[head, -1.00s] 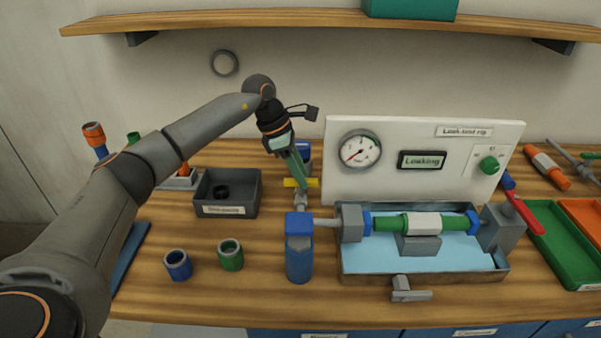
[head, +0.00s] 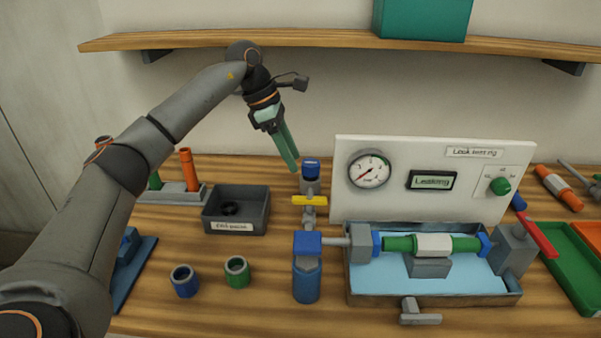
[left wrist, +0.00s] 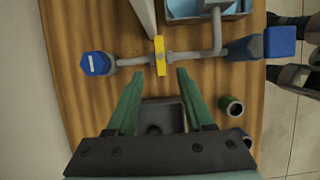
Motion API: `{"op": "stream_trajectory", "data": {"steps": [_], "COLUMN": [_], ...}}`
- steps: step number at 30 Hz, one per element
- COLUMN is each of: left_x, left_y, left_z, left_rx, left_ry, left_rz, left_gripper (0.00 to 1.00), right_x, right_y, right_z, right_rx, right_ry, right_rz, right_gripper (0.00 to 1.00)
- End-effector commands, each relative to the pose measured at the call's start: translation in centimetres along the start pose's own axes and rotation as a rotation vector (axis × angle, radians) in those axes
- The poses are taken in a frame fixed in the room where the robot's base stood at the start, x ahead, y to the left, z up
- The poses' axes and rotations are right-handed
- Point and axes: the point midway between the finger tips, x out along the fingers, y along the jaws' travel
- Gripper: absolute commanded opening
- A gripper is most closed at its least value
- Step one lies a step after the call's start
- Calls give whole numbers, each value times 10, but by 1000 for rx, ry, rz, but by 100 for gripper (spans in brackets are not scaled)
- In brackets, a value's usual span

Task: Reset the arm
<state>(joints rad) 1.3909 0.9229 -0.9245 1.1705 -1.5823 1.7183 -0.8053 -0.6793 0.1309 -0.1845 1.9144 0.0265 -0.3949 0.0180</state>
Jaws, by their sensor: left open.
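My left gripper (head: 290,158) hangs above the back of the bench, open and empty, with its green fingers pointing down. It is above and apart from the yellow valve handle (head: 310,200), which lies crosswise on a grey pipe. In the left wrist view, the open fingertips (left wrist: 159,74) point towards the yellow handle (left wrist: 159,56), with bench showing between them. The blue-capped fitting (head: 311,171) stands behind the handle, and it also shows in the left wrist view (left wrist: 96,64). My right gripper is not in view.
A dark bin (head: 262,212) holds a black ring. Blue (head: 184,281) and green (head: 237,272) collars stand in front. The test panel (head: 340,190) reads "Leaking", behind a blue-lined tray (head: 372,300) with a green tube. A wooden shelf (head: 300,48) runs overhead.

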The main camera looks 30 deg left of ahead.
Motion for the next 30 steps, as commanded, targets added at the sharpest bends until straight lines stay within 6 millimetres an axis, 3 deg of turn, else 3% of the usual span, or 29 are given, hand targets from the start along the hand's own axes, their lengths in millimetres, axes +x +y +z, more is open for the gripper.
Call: {"op": "stream_trajectory", "data": {"steps": [6, 23, 26, 30], "left_x": [-18, -19, -29, -62], "left_y": [0, 0, 0, 0], "left_z": [0, 0, 5, 18], "left_rx": [1, 0, 1, 1], "left_ry": [-1, 0, -1, -1], "left_rz": [1, 1, 1, 1], "left_gripper": [52, 52, 52, 52], "right_x": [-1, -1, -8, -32], "right_y": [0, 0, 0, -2], "right_z": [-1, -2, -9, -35], "right_rx": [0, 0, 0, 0], "right_ry": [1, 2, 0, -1], "right_rz": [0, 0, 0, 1], "right_gripper": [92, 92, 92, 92]}}
